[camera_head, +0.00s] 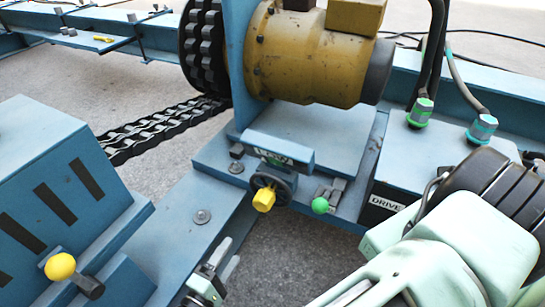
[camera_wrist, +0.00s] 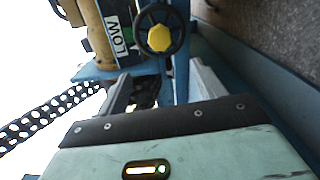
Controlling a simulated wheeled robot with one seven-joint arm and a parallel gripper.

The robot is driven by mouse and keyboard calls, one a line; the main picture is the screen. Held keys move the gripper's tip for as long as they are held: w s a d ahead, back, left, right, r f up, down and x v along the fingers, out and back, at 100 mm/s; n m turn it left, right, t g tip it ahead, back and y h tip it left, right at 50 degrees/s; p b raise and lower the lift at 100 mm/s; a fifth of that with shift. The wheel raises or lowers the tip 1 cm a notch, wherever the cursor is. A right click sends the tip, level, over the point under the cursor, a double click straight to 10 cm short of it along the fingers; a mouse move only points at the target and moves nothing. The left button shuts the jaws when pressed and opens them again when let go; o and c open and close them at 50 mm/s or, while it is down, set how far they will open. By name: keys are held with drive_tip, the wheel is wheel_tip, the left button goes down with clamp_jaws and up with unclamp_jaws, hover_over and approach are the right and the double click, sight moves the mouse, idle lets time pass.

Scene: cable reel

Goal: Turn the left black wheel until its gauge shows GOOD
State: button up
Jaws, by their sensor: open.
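The black wheel (camera_head: 283,184) with a yellow hub (camera_head: 264,200) is on the front of the blue motor base. It shows near the top of the wrist view (camera_wrist: 177,38). The gauge (camera_head: 280,158) is just above the wheel. In the wrist view the gauge (camera_wrist: 120,38) reads LOW, with a green patch beside the lettering. My gripper (camera_head: 227,256) is open, below and left of the wheel and apart from it. In the wrist view its fingers (camera_wrist: 160,88) reach toward the wheel with nothing seen held.
A green knob (camera_head: 320,205) sits right of the wheel. A yellow knob lever (camera_head: 60,267) is on the blue box at left. The yellow motor (camera_head: 310,55), chain (camera_head: 165,130) and DRIVE box (camera_head: 385,203) are nearby. Grey floor is open below the wheel.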

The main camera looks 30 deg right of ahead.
sight(260, 207)
drive_tip(key=b+x, duration=0.7)
drive_tip(key=x, duration=0.9)
drive_tip(key=shift+w+d+f+b, duration=0.1)
drive_tip(key=shift+w+d+b, duration=0.15)
drive_tip(key=shift+b, duration=0.1)
drive_tip(key=shift+x, duration=0.8)
drive_tip(key=c, duration=1.3)
